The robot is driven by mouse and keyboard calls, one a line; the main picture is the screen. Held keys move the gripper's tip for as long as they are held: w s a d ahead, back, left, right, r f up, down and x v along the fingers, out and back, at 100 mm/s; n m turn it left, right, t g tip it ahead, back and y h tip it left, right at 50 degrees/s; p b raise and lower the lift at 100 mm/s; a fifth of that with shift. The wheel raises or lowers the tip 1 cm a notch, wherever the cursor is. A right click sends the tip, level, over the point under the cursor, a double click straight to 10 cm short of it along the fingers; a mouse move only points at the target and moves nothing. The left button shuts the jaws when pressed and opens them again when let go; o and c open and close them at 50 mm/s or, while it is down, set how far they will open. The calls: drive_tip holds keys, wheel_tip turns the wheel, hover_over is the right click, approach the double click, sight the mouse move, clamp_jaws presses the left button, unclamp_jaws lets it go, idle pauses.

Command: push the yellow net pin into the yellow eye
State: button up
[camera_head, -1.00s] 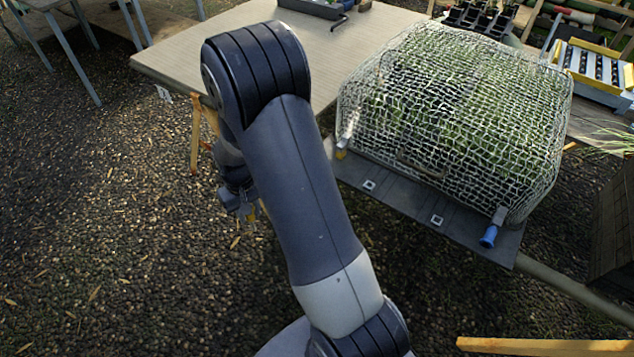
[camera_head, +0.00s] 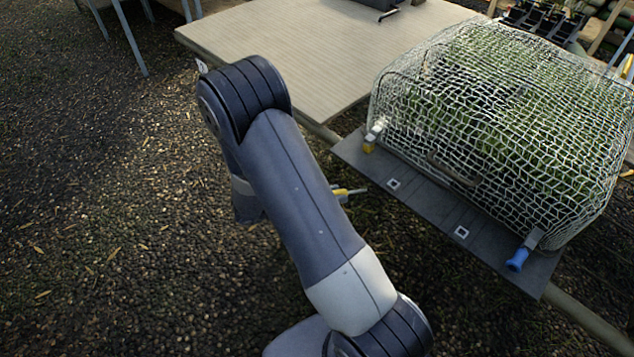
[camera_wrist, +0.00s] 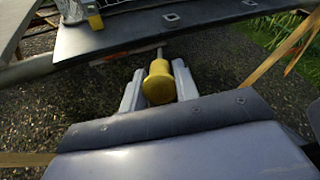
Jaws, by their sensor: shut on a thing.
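The yellow net pin (camera_wrist: 158,83) is held between the two fingers of my gripper (camera_wrist: 159,88) in the wrist view, its thin grey shank pointing away from me toward the board. In the head view the pin (camera_head: 346,192) shows just right of my arm, over open ground and short of the board. My gripper is shut on it and mostly hidden behind the arm there. The yellow eye (camera_head: 369,144) sits at the left front corner of the net; it also shows at the upper left in the wrist view (camera_wrist: 95,22). The pin is apart from the eye.
A white net cover (camera_head: 500,125) over green plants stands on a grey board (camera_head: 420,202) with two square markers. A blue pin (camera_head: 517,260) sits at its right front corner. A pale table (camera_head: 300,50) lies behind. The gravel ground at left is clear.

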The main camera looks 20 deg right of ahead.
sight(354, 160)
drive_tip(key=w+a+r+n+t+h, duration=0.2)
drive_tip(key=w+n+t, duration=0.25)
drive_tip(key=t, duration=0.25)
drive_tip(key=x, duration=0.8)
drive_tip(key=shift+b, duration=0.45)
drive_tip(key=shift+b+x, duration=0.75)
drive_tip(key=shift+x, duration=2.3)
idle(2.3)
drive_tip(key=o, duration=1.1)
drive_tip(key=shift+s+d+r, duration=0.1)
drive_tip(key=shift+r, duration=0.05)
drive_tip(key=shift+c, duration=0.2)
drive_tip(key=shift+o, duration=0.5)
